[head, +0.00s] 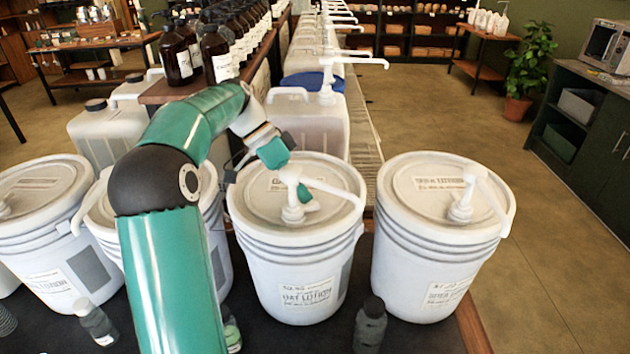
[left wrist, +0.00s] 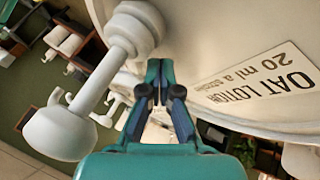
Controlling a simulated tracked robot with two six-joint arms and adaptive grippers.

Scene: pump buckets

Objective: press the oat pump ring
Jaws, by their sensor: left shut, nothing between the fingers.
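The oat lotion bucket (head: 300,290) is white and lidded, and stands at the front centre of the dark table. Its white pump (head: 293,190) rises from the lid, with the nozzle pointing right and the threaded collar (head: 293,213) at its base. My left gripper (head: 307,198) is shut and empty, just behind the pump stem. The head view does not settle whether it touches. In the left wrist view, my shut left fingers (left wrist: 160,65) point toward the lid, beside the pump (left wrist: 105,80); the lid label (left wrist: 255,85) reads oat lotion. My right gripper is not in view.
A similar pump bucket (head: 436,250) stands to the right, and others (head: 50,240) stand to the left, partly behind my arm. A dark bottle (head: 370,325) stands in front, right of the oat bucket. Jugs with pumps (head: 310,115) line up behind.

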